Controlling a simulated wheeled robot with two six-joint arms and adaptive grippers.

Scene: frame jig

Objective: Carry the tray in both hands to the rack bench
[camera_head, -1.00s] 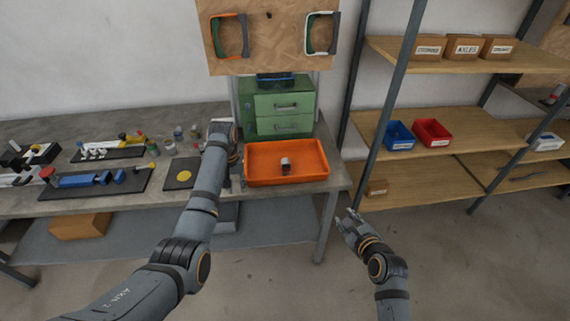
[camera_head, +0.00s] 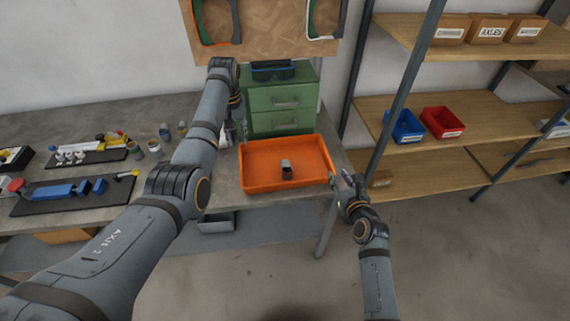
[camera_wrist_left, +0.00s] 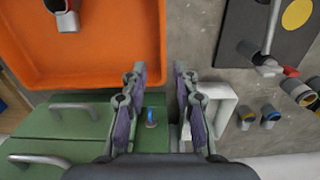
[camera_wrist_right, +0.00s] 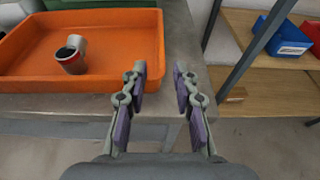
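The orange tray (camera_head: 262,184) sits on the grey workbench at its right end, with a small grey and dark red cup-like part (camera_head: 287,170) in it. In the right wrist view the tray (camera_wrist_right: 110,86) lies left of the fingers; in the left wrist view (camera_wrist_left: 120,70) it is also at left. My left gripper (camera_head: 229,135) is beside the tray's left side, partly hidden by its arm; its fingers (camera_wrist_left: 160,75) are apart and empty. My right gripper (camera_head: 343,183) is just off the tray's right side, its fingers (camera_wrist_right: 160,75) apart and empty. The rack bench cannot be identified for certain.
A green drawer cabinet (camera_head: 280,108) stands behind the tray. A shelf rack (camera_head: 480,155) with a blue bin (camera_head: 404,127) and a red bin (camera_head: 442,122) is at right. Dark mats with parts (camera_head: 70,194) cover the bench's left. Floor at lower right is clear.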

